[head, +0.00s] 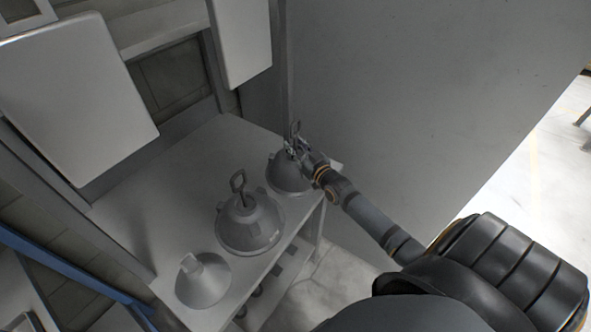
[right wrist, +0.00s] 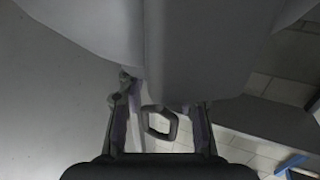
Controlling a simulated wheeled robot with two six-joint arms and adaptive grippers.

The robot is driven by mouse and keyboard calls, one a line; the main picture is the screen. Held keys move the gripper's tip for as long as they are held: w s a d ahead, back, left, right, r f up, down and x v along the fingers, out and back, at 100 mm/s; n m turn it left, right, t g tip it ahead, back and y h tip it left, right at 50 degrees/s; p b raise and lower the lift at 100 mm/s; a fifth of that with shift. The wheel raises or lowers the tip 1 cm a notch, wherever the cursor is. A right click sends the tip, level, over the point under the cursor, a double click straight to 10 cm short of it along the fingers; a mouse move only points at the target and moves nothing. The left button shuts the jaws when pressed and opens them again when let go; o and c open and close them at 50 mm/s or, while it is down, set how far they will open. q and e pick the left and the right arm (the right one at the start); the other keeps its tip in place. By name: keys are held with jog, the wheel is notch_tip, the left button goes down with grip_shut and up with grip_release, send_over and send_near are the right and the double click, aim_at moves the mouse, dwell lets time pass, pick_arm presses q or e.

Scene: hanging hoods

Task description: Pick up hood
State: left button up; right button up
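Three grey dome-shaped hoods stand in a row on a light grey table (head: 150,185) in the head view. The far hood (head: 287,178) has an upright ring on top. My right gripper (head: 298,148) is at this ring, above the dome. In the right wrist view the two fingers of my right gripper (right wrist: 160,112) are apart, and a dark ring handle (right wrist: 147,125) shows between them with gaps at the sides. The middle hood (head: 250,225) has a tall ring. The near hood (head: 205,282) is a plainer, paler cone. My left gripper is not in view.
A large grey wall panel (head: 430,80) rises behind and right of the far hood. White boxes (head: 75,95) hang over the table's back side. A blue beam (head: 70,265) runs at the lower left. The table top left of the hoods is clear.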

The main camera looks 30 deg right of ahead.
jog(key=shift+w, duration=0.25)
jog(key=shift+s, duration=0.2)
jog(key=c, duration=0.3)
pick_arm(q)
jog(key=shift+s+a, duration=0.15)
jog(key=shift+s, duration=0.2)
pick_arm(e)
grip_shut()
jog(key=shift+r, duration=0.15)
